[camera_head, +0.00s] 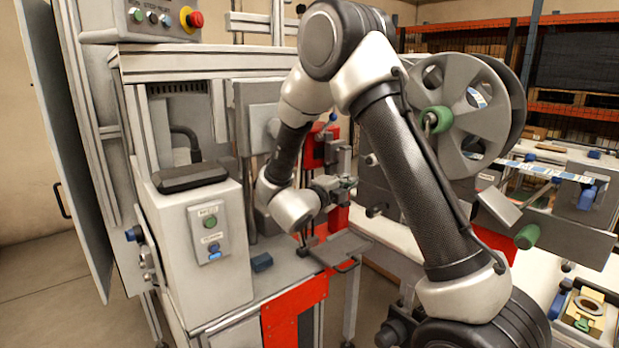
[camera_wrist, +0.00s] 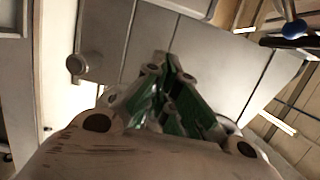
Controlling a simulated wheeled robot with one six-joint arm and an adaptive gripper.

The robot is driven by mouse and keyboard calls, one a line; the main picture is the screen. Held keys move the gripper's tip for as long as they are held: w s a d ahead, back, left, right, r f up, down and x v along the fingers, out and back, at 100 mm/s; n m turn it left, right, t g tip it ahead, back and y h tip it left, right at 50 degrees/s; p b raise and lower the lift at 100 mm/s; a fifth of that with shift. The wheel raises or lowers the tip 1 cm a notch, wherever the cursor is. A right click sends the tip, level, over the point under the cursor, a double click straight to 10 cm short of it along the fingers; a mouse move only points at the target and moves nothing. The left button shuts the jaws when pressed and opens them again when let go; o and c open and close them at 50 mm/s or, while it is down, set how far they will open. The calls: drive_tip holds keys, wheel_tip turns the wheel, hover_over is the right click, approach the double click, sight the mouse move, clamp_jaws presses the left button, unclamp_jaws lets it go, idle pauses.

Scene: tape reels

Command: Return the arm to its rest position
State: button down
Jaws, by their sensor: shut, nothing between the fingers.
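My arm rises from the lower right of the head view, bends at the top and reaches down to the left. It is extended in front of the grey machine (camera_head: 205,250). My gripper shows at close range in the wrist view (camera_wrist: 164,72), its green-sided fingers drawn together and empty. Beyond the fingers is a plain grey panel (camera_wrist: 205,55). The gripper's end is small in the head view, beside the machine's red and grey fixture, and I cannot tell its exact gap to it.
A large grey reel (camera_head: 468,75) with a green hub stands right of my arm. A blue-balled lever (camera_wrist: 293,28) is at the wrist view's upper right, and a round knob (camera_wrist: 76,64) at its left. A grey plate (camera_head: 341,247) juts from the machine. Open floor lies at left.

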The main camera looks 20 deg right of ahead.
drive_tip(key=w+a+f+n+y, duration=0.4)
drive_tip(key=a+f+n+y, duration=0.8)
drive_tip(key=n+y, duration=0.15)
drive_tip(key=s+a+r+n+g+y, duration=0.2)
drive_tip(key=s+a+n+g+y, duration=0.15)
drive_tip(key=s+n, duration=0.35)
drive_tip(key=s+d+r+n, duration=0.3)
drive_tip(key=s+d+r, duration=0.2)
drive_tip(key=s, duration=0.5)
drive_tip(key=s+d+r+n+g+h, duration=0.1)
drive_tip(key=s+d+r, duration=0.4)
drive_tip(key=s, duration=0.5)
drive_tip(key=s+d+r+n+g+h, duration=0.1)
drive_tip(key=s+d+r+n, duration=0.3)
drive_tip(key=s+r, duration=0.3)
drive_tip(key=s+d, duration=0.1)
drive_tip(key=s, duration=0.2)
drive_tip(key=shift+s+d+n, duration=0.3)
drive_tip(key=shift+d+n, duration=0.05)
